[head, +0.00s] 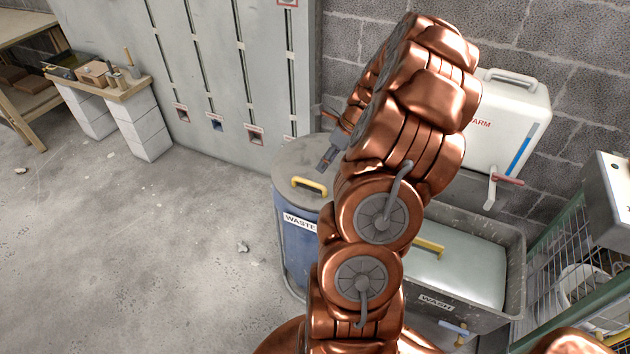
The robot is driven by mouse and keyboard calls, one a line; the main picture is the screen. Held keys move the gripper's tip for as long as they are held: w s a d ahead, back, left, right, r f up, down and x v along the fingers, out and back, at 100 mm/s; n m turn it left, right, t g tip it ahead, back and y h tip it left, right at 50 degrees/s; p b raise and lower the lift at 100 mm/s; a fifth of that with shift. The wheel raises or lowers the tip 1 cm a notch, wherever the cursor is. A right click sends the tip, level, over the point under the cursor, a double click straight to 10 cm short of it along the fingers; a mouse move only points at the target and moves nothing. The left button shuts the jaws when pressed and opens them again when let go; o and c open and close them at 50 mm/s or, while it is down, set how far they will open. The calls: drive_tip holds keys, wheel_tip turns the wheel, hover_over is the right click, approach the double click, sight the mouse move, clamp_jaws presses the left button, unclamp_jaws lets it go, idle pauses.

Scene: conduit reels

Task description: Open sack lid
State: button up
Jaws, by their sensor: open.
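A blue drum (290,243) labelled WASTE stands left of my arm, its right side hidden behind the arm. Its grey round lid (296,161) lies closed on top, with a yellow handle (309,186) at the front. A grey trough (470,313) labelled WASH has a pale flat cover (460,265), also with a yellow handle (429,246). No label reading "sack" shows. My gripper (326,160) is open and appears above the right part of the drum lid, up and right of its handle. It looks small and is partly hidden by my arm. No contact shows.
A white water tank (512,120) with a tap hangs above the trough. A green wire rack (575,265) stands at right. Grey lockers (200,60) line the back wall. A bench (110,88) with tools is at far left. The floor at left is mostly clear.

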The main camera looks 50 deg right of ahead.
drive_tip(key=p, duration=0.1)
hover_over(315, 179)
drive_tip(key=s+a, duration=0.4)
drive_tip(key=shift+w+f, duration=0.2)
drive_tip(key=shift+f, duration=3.35)
drive_tip(key=shift+c, duration=0.3)
clamp_jaws()
